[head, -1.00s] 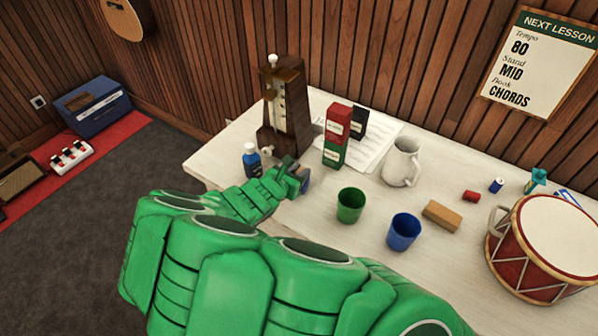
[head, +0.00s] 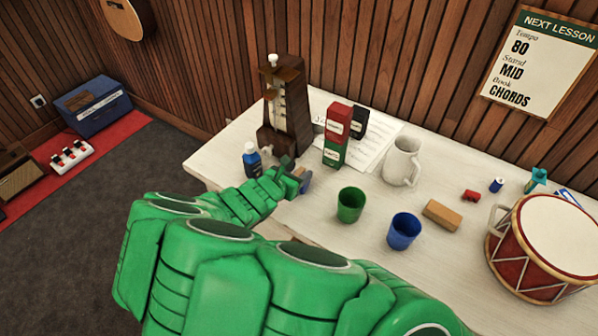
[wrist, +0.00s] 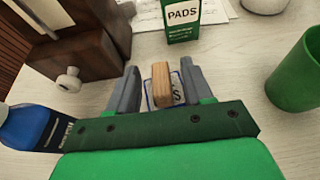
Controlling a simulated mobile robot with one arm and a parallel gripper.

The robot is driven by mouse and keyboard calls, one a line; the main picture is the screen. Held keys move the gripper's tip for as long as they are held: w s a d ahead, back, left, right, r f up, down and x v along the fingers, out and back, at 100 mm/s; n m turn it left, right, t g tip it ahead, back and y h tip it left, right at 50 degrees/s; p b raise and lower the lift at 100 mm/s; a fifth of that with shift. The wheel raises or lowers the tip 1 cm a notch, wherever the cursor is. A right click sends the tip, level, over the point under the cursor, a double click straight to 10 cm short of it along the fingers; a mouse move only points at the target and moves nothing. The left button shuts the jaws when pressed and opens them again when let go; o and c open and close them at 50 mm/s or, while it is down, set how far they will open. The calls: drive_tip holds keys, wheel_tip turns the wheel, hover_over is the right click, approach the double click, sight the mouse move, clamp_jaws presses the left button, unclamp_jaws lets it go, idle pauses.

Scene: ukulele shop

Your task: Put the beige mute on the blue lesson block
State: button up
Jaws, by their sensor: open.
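My gripper (wrist: 160,92) is open, with its two grey fingers apart on either side of the beige mute (wrist: 161,80). There is a gap between the mute and each finger. The blue lesson block (wrist: 178,90), with a blue edge and a pale lettered face, shows right under and beside the mute, between the fingers. The mute looks to be resting on it, but the contact is hidden. In the head view, my gripper (head: 294,180) is low over the white table, in front of the metronome, and my green arm hides part of this spot.
A blue bottle (head: 251,160) and the metronome (head: 284,115) stand close by. Red and green boxes (head: 335,140) are behind. A green cup (head: 350,205), a blue cup (head: 404,231), a tan block (head: 442,214), a white mug (head: 401,162) and a drum (head: 545,250) are to the right.

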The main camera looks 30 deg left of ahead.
drive_tip(key=shift+v, duration=3.35)
